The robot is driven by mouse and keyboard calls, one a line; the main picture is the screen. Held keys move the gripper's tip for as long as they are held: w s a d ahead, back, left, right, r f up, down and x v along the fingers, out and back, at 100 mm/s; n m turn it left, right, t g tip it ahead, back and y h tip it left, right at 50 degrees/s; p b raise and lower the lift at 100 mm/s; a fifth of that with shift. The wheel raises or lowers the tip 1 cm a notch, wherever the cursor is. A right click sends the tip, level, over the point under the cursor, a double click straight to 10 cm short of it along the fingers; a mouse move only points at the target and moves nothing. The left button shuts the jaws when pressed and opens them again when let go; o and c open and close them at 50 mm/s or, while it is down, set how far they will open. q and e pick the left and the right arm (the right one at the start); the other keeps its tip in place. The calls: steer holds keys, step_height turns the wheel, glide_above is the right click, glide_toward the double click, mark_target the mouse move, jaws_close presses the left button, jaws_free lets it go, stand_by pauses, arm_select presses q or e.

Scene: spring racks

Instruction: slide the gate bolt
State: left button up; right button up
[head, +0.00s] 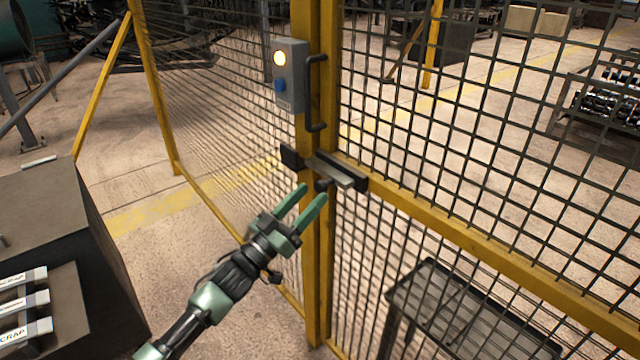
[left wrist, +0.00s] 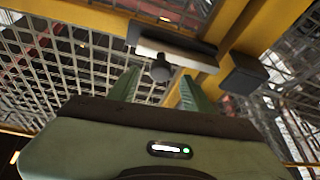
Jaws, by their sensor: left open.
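The gate bolt (head: 333,172) is a grey metal bar lying across the yellow gate post and frame, with dark brackets and a dark round knob (head: 323,185) on its near side. In the left wrist view the bolt (left wrist: 178,52) lies ahead of my fingers, and its knob (left wrist: 161,71) shows between the two green fingers. My left gripper (head: 312,193) is open, its fingertips just below and in front of the bolt. I cannot tell whether a finger touches the knob. A dark bracket (left wrist: 243,76) sits apart from the bolt's end in the wrist view. My right gripper is not in view.
A grey box (head: 289,76) with a lit lamp and blue button is on the post, beside a dark handle (head: 317,95). Mesh fence panels flank the post. A dark table (head: 430,290) stands behind the mesh; a dark cabinet (head: 45,215) with labelled scrap bins is at left.

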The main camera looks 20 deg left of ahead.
mark_target(317, 188)
arm_select(q)
steer(key=shift+x, duration=2.2)
steer(key=shift+f, duration=0.1)
jaws_close()
